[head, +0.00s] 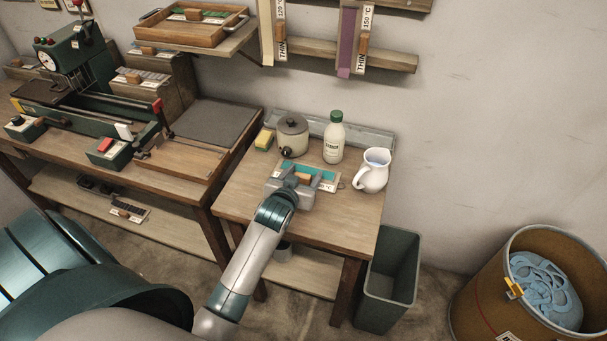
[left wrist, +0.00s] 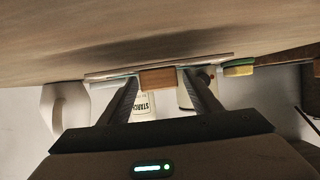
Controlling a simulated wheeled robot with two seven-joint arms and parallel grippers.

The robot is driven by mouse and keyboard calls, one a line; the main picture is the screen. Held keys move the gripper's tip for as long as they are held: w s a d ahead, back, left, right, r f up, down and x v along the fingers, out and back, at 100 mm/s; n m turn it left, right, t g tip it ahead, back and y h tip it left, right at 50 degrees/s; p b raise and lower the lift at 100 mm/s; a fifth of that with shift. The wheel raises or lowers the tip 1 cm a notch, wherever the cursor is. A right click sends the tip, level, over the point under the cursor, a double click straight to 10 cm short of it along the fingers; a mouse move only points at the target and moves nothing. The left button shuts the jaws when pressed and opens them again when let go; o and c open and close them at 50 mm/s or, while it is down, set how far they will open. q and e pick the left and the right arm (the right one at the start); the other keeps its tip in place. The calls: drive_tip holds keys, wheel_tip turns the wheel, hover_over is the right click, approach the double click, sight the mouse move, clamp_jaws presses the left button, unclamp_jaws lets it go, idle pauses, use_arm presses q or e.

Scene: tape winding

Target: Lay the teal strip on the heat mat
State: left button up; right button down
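The teal strip (head: 328,186) lies along a pale, labelled holder with a wooden grip block (head: 304,178), over the small wooden table. My left gripper (head: 303,180) reaches it from the front, and its fingers hide part of the strip. In the left wrist view, the fingers (left wrist: 160,82) stand against both sides of the wooden block (left wrist: 158,79), and the holder shows nearly edge-on. I cannot tell whether the holder touches the table. A dark grey flat mat (head: 217,121), apparently the heat mat, lies on the left bench. My right gripper is not in view.
Behind the strip stand a yellow-green sponge (head: 264,139), a lidded pot (head: 292,136), a starch bottle (head: 334,138) and a white jug (head: 373,171). A green press (head: 75,65) and control boxes occupy the left bench. A bin (head: 388,279) stands below right.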

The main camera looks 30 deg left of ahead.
use_arm(q)
drive_tip(key=shift+r, duration=0.15)
drive_tip(key=shift+s+d, duration=0.1)
drive_tip(key=shift+s, duration=0.2)
drive_tip(key=b+v, duration=0.1)
drive_tip(key=v, duration=0.9)
drive_tip(key=shift+s+d+r, duration=0.15)
drive_tip(key=shift+s+r, duration=0.2)
drive_tip(key=shift+s, duration=0.3)
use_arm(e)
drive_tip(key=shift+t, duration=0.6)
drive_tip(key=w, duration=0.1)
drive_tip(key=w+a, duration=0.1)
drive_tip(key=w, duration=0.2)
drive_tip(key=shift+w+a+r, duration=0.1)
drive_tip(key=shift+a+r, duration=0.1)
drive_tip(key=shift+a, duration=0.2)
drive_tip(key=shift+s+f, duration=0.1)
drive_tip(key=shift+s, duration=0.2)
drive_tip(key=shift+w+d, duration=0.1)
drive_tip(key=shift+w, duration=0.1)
